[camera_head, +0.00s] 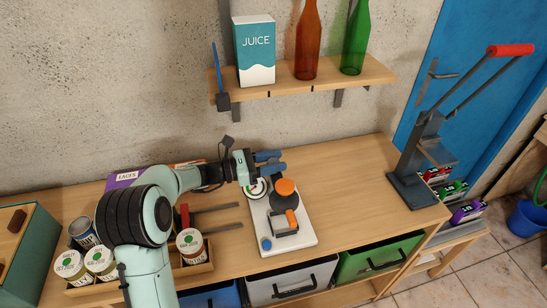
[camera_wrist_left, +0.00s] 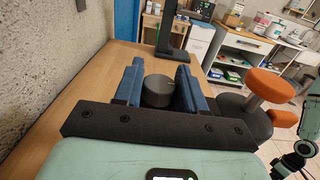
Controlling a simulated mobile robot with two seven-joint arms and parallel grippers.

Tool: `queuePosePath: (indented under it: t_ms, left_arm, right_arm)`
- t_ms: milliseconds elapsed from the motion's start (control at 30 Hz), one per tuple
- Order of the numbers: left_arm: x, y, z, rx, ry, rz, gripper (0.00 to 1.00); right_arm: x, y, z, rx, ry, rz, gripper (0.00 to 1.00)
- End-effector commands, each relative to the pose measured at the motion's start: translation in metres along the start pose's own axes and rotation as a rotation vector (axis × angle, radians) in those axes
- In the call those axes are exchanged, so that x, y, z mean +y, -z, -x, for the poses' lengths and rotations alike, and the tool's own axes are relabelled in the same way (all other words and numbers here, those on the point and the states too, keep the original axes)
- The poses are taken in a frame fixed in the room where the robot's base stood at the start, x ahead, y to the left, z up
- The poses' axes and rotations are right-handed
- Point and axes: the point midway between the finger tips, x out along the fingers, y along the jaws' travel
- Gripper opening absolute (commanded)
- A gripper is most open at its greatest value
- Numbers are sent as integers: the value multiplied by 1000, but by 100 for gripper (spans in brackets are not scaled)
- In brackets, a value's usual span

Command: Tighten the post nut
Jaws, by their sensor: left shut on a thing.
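The white board (camera_head: 300,238) lies on the wooden bench, with orange-topped and dark parts on it. My left gripper (camera_head: 268,162) is at the board's far end, its blue fingers level and pointing right. In the left wrist view, the left gripper (camera_wrist_left: 158,88) has its fingers on either side of a dark grey round piece (camera_wrist_left: 158,92), which looks like the post nut, and is shut on it. In the head view the fingers hide this piece. Part of my right arm (camera_wrist_left: 308,150) shows at the wrist view's right edge; its finger state is unclear.
An orange knob (camera_head: 285,187) on a dark round base stands close beside the gripper. A shelf (camera_head: 290,86) with a juice carton (camera_head: 254,52) and bottles is above. Cans (camera_head: 190,245) stand at left, a grey lever press (camera_head: 425,160) at right. The bench between board and press is clear.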

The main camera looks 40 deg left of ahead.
Motion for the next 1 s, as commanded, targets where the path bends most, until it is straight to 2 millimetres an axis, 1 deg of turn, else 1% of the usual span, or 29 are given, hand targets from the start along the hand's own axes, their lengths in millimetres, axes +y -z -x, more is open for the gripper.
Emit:
queuePosePath:
  t_ms: [467, 500, 533, 567, 867, 1000]
  left_arm:
    - [0, 0, 0, -2, 17, -2, 10]
    - [0, 0, 0, -2, 17, -2, 46]
    - [0, 0, 0, -2, 17, -2, 56]
    - [0, 0, 0, -2, 17, -2, 59]
    - [0, 0, 1, -1, 16, -1, 59]
    - [1, 0, 14, 0, 15, -2, 59]
  right_arm:
    - [-1, 0, 2, 1, 0, 0, 91]
    - [-1, 0, 2, 1, 0, 0, 91]
    - [-1, 0, 2, 1, 0, 0, 91]
    - [-1, 0, 2, 1, 0, 0, 91]
    - [-1, 0, 2, 1, 0, 0, 91]
    - [0, 0, 0, 0, 0, 0, 91]
